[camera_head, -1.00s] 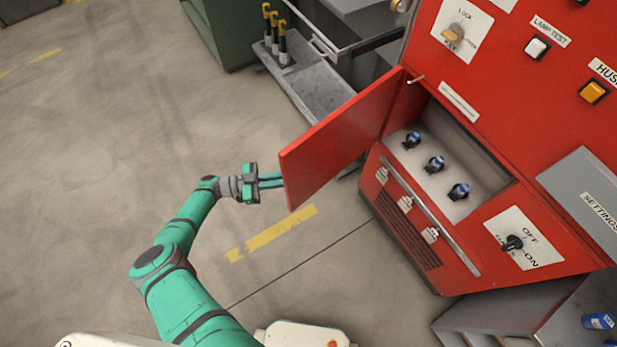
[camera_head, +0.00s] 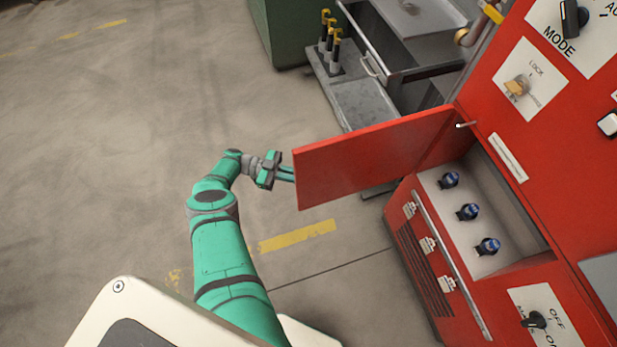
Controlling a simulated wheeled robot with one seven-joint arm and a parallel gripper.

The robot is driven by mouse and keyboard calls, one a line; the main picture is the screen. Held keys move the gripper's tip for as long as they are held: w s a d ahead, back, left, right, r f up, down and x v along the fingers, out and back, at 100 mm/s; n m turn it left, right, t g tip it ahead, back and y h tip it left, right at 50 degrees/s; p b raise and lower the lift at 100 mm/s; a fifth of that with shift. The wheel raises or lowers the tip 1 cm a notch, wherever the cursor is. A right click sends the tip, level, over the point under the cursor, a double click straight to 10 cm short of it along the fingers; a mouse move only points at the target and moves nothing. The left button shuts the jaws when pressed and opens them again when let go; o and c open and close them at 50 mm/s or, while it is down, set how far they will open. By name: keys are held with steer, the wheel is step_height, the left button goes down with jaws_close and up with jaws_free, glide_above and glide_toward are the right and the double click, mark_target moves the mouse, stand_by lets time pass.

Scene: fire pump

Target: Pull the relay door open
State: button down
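The red relay door (camera_head: 375,155) stands wide open, swung out to the left of the red cabinet (camera_head: 540,190). It hangs from a hinge at its right end. Behind it the relay compartment (camera_head: 510,205) is exposed, with several dark blue-topped relays (camera_head: 468,212) in a slanted row. My gripper (camera_head: 288,174) is at the door's free left edge. Its fingertips are partly hidden behind the door, so I cannot tell whether they touch or grip it.
A grey metal shelf (camera_head: 362,103) with several yellow-topped dark tools (camera_head: 329,45) stands behind the door. A lock switch panel (camera_head: 525,80) is above the compartment, and an OFF/ON knob (camera_head: 535,320) below it. The floor on the left is clear.

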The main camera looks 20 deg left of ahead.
steer(key=shift+s+d+f, duration=0.1)
steer(key=shift+s, duration=0.05)
steer(key=c, duration=1.8)
jaws_free()
steer(key=shift+c, duration=0.2)
